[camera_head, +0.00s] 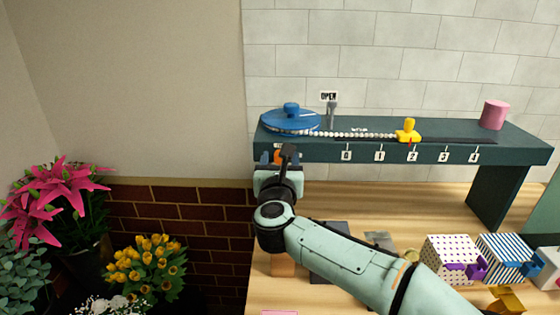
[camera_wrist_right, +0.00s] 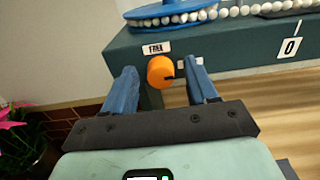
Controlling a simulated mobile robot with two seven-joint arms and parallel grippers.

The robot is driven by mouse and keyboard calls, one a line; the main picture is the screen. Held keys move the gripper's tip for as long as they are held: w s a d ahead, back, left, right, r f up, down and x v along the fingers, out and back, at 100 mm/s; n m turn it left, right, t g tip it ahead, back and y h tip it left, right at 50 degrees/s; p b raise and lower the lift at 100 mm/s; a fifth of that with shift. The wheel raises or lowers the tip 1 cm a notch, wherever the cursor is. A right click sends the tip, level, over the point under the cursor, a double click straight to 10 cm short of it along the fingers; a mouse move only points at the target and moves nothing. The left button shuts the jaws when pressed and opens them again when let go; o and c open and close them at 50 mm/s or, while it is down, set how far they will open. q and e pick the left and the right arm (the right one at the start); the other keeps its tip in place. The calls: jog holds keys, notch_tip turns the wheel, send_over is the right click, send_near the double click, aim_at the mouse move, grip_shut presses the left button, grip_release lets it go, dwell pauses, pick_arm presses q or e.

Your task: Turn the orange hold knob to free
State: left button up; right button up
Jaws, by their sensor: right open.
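The orange hold knob (camera_wrist_right: 158,69) sits on the front face of the dark green shelf (camera_wrist_right: 200,48), between the fingers of my right gripper (camera_wrist_right: 161,72) in the wrist view. There is a visible gap on both sides, so the gripper is open around it and not closed on it. A dark mark on the knob points to the right. A FREE label (camera_wrist_right: 156,48) is above the knob, and another label (camera_wrist_right: 184,66) to its right is partly hidden by a finger. In the head view the knob (camera_head: 279,157) shows only as a small orange patch behind my right gripper (camera_head: 278,160).
A blue reel (camera_head: 290,121) with a bead string (camera_head: 355,134) lies on the shelf, with a yellow slider (camera_head: 408,130) and pink cylinder (camera_head: 493,114) further right. Wrapped boxes (camera_head: 451,259) stand on the wooden table at right. Flowers (camera_head: 147,264) are at lower left.

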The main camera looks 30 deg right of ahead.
jog(key=c, duration=1)
jog(key=shift+c, duration=0.2)
jog(key=shift+n, duration=0.3)
jog(key=n+p, duration=0.1)
jog(key=n, duration=0.3)
jog(key=shift+a+n, duration=0.1)
jog(key=shift+n, duration=0.2)
jog(key=n+p, duration=0.2)
jog(key=n, duration=0.3)
jog(key=shift+w, duration=0.1)
jog(key=n+p, duration=0.2)
jog(key=n, duration=0.2)
jog(key=shift+n, duration=0.4)
jog(key=shift+a+f+n+p, duration=0.15)
jog(key=shift+n+p, duration=0.55)
jog(key=shift+n, duration=0.7)
